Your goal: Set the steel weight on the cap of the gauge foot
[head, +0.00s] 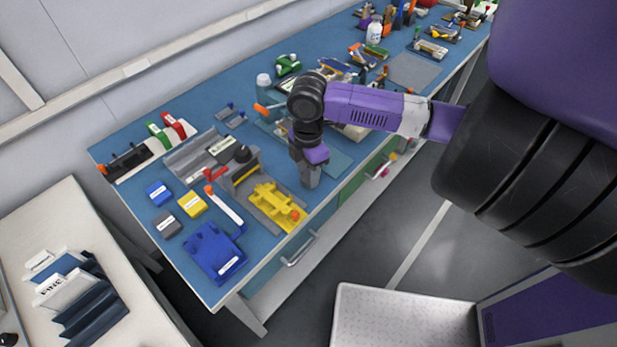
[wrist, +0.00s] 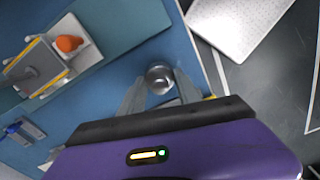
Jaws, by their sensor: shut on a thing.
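My gripper (head: 311,182) is over the front part of the blue bench, fingers pointing down, just right of the yellow fixture. In the wrist view my gripper (wrist: 160,88) has its two grey fingers on either side of a round, shiny steel weight (wrist: 159,77), and it is shut on it. The fingers hide the weight in the head view. I cannot tell how far it is above the bench.
The yellow fixture (head: 270,203) with an orange knob is close by on the left. Blue, yellow and grey blocks and a blue tray (head: 214,252) lie farther left. A green-blue mat (wrist: 125,25) carries a small orange-knobbed device (wrist: 68,43). The bench's front edge is near my gripper.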

